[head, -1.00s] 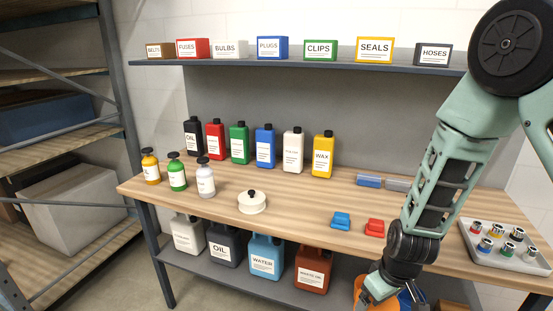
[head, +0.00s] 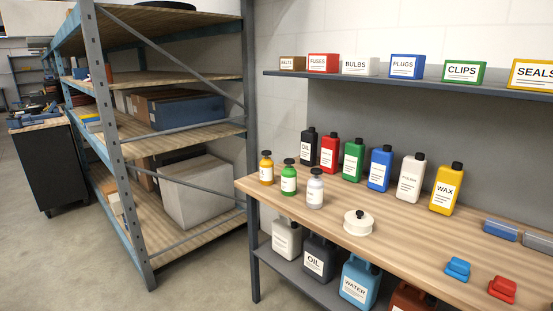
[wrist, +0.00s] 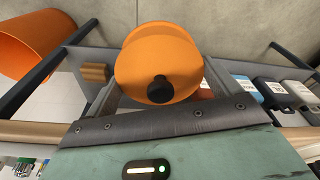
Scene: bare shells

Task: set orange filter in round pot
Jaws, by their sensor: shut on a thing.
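My gripper (wrist: 159,68) shows only in the wrist view, its two fingers on either side of a round orange piece with a black knob, apparently the orange filter (wrist: 150,58). It holds the filter clear of the floor. A round white pot (head: 358,225) with a black knob on top stands on the wooden workbench (head: 405,232), near its front edge. The knob looks like part of a lid on the pot. In the head view neither my gripper nor the filter shows.
Several bottles (head: 380,170) stand behind the pot, with three pump bottles (head: 288,180) to its left. A blue piece (head: 457,268) and a red piece (head: 502,289) lie to its right. A storage rack (head: 150,140) stands left. An orange bucket (wrist: 35,45) shows in the wrist view.

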